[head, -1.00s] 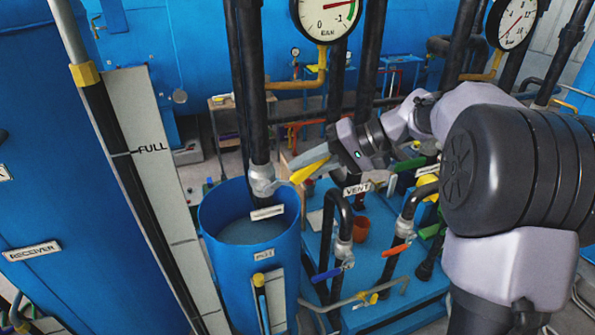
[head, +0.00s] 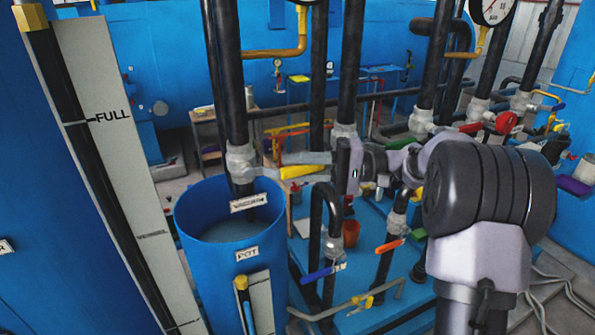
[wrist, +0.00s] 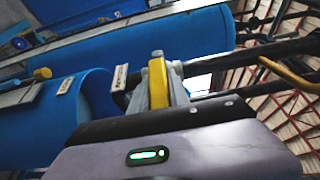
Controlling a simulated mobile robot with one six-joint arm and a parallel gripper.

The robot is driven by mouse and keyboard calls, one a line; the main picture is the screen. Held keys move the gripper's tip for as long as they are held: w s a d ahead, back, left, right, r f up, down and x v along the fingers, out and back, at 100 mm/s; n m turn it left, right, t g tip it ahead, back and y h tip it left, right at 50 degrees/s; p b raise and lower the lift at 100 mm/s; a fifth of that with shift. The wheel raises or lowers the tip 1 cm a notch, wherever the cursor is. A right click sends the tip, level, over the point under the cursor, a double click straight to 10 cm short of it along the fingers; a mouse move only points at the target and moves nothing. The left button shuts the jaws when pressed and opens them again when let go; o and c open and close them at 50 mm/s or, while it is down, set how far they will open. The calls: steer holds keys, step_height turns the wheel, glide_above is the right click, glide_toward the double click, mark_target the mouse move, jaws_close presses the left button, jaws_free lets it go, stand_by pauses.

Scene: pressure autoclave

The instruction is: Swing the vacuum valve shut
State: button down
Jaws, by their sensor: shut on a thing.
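The vacuum valve (head: 240,163) is a grey body on the black vertical pipe over the blue pot, with a label, apparently VACUUM (head: 250,203), just below. Its yellow lever (head: 297,172) points right in the head view, roughly level. My gripper (head: 300,164) comes from the right and is shut on the yellow lever, its grey fingers along it. In the wrist view the lever (wrist: 158,82) lies between the fingers. The fingers partly hide the lever, and its joint with the valve body is hard to make out.
The blue pot (head: 190,240) stands under the valve. Right of it are a black bent pipe with a blue-handled valve (head: 318,275) and an orange-handled valve (head: 390,246). A tall gauge board marked FULL (head: 110,150) stands at left. Several black vertical pipes rise close behind my gripper.

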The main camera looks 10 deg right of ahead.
steer(key=shift+f, duration=0.1)
stand_by(0.3)
steer(key=c, duration=1.2)
jaws_free()
steer(key=shift+a, duration=0.15)
steer(key=shift+c, duration=0.2)
steer(key=s+d+p, duration=0.3)
steer(key=d, duration=1.4)
steer(key=shift+s+f, duration=0.15)
steer(key=shift+s, duration=0.05)
steer(key=shift+d, duration=0.1)
